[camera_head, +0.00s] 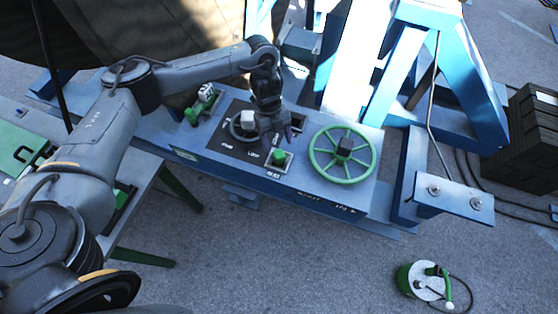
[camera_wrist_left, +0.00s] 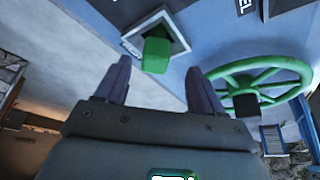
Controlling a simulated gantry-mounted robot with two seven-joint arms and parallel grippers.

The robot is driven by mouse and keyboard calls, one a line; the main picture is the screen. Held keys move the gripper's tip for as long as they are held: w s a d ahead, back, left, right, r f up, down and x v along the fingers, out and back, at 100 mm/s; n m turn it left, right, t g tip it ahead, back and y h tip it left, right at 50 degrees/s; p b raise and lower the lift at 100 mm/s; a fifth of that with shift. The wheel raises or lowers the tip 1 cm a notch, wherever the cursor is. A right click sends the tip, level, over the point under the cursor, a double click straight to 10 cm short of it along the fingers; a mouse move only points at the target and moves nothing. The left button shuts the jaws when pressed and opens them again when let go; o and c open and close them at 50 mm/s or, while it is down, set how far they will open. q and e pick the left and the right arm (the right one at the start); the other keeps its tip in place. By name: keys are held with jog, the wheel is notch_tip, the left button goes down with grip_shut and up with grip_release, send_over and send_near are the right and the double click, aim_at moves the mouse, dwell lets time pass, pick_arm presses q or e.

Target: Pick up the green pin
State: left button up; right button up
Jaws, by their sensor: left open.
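A green pin (camera_head: 278,157) stands in a small light square plate on the blue console, in front of the dark panel. It also shows in the left wrist view as a green block (camera_wrist_left: 156,54) in a square socket. My left gripper (camera_head: 275,134) is open and empty, just behind and above the pin in the head view. In the left wrist view its two fingers (camera_wrist_left: 159,72) point toward the pin, one on either side of it in the picture. I cannot tell how much height separates them. My right gripper is not in view.
A green handwheel (camera_head: 343,154) stands right of the pin, also in the left wrist view (camera_wrist_left: 258,76). A dark dial with a light knob (camera_head: 248,120) is left of my gripper. Another green fitting (camera_head: 192,114) sits farther left. A green-and-white item (camera_head: 426,280) lies on the ground.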

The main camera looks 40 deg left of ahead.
aim_at(278, 153)
pick_arm(q)
jog(key=shift+s+p+x, duration=0.25)
jog(key=shift+p+x, duration=0.1)
jog(key=shift+x, duration=0.8)
jog(key=shift+s+p+x, duration=0.2)
jog(key=shift+p+x, duration=0.15)
jog(key=shift+x, duration=0.8)
jog(key=shift+d+f, duration=0.25)
jog(key=shift+d, duration=0.05)
grip_shut()
